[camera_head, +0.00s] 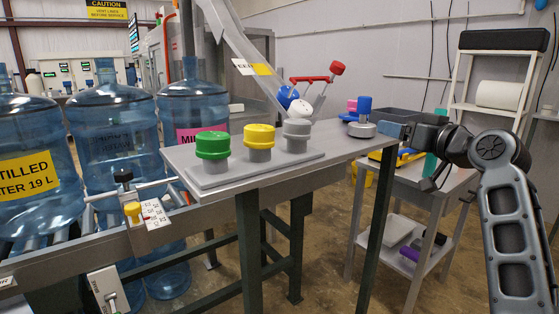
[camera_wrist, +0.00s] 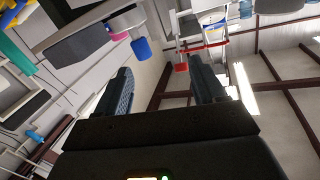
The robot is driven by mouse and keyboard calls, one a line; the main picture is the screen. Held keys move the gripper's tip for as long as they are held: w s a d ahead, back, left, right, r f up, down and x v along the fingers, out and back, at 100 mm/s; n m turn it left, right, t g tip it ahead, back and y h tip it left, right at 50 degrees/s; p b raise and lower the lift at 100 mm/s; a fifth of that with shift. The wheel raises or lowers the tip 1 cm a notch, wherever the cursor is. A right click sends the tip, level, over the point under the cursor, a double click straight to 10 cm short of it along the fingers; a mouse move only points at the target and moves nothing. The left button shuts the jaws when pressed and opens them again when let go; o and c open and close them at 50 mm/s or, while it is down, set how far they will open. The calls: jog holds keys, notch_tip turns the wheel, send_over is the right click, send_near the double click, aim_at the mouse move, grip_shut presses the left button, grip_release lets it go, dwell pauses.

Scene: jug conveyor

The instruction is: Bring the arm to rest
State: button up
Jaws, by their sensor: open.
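My arm reaches in from the right edge in the head view, bent at the elbow. My gripper (camera_head: 388,130) is at the right end of the grey table (camera_head: 345,140), pointing left; part of it is hard to make out against the things behind. In the wrist view my gripper (camera_wrist: 163,82) shows its two dark fingers apart with nothing between them. The wrist view is tilted and looks out over the room.
Large blue water jugs (camera_head: 105,130) line the conveyor at left. A side table (camera_head: 455,182) and a rack (camera_head: 500,110) stand at right. Floor is free between the tables.

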jog(key=s+f+m+h, duration=0.1)
jog(key=s+f, duration=0.3)
jog(key=f, duration=0.3)
jog(key=s+a+f+m+h, duration=0.1)
jog(key=s+f, duration=0.3)
jog(key=f, duration=0.3)
jog(key=s+f+m+h, duration=0.1)
jog(key=s+f, duration=0.4)
jog(key=f, duration=0.3)
jog(key=s+a+f+g+h, duration=0.1)
jog(key=s+f, duration=0.4)
jog(key=s, duration=0.3)
jog(key=s+a+f+h, duration=0.1)
jog(key=s+f, duration=0.3)
jog(key=s, duration=0.4)
jog(key=s+h+p, duration=0.1)
jog(key=s+h, duration=0.1)
jog(key=s, duration=1.8)
jog(key=s+a+r+n+y, duration=0.1)
jog(key=s+a+r, duration=0.1)
jog(key=s+r, duration=0.5)
jog(key=s, duration=0.6)
jog(key=shift+s+r+g+p, duration=0.15)
jog(key=shift+s+g+p, duration=0.15)
jog(key=shift+g, duration=0.1)
